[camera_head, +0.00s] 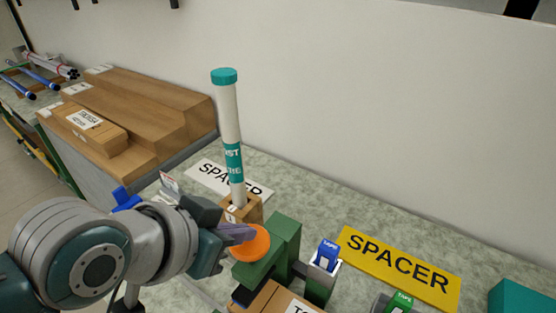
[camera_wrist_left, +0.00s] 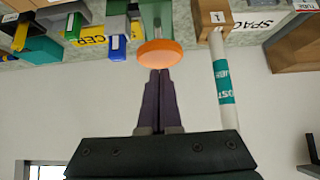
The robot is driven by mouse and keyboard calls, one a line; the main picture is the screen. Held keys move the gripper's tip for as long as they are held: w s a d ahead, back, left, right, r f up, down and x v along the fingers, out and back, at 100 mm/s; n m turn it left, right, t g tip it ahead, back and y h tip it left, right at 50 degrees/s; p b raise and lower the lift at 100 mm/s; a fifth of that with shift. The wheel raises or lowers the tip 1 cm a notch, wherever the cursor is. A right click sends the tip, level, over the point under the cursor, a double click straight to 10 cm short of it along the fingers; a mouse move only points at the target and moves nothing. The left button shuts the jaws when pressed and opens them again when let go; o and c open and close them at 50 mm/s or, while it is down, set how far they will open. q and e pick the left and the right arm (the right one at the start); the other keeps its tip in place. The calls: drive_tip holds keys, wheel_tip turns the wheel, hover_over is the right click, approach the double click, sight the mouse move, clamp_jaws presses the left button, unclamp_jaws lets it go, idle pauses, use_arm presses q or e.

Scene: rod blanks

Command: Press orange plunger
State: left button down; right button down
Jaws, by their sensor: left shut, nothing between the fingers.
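The orange plunger (camera_head: 251,243) is a round orange disc on a green fixture (camera_head: 283,245) on the bench. It also shows in the left wrist view (camera_wrist_left: 160,51), straight ahead of the fingertips. My left gripper (camera_head: 250,233) is shut and empty, with its purple fingers together. In the head view its fingertips overlap the upper left of the plunger. In the left wrist view the fingertips (camera_wrist_left: 160,72) lie right at the disc's edge; I cannot tell whether they touch it. My right gripper is not in view.
A white tube with teal bands (camera_head: 230,130) stands upright in a wooden block (camera_head: 253,208) close beside my left gripper.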

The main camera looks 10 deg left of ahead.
sight(245, 272)
use_arm(q)
drive_tip(key=shift+f, duration=0.45)
wheel_tip(245, 272, down, 5)
drive_tip(key=b, duration=0.3)
drive_tip(key=shift+f, duration=0.2)
drive_tip(key=shift+s, duration=0.1)
drive_tip(key=shift+f, duration=0.1)
drive_tip(key=shift+a, duration=0.1)
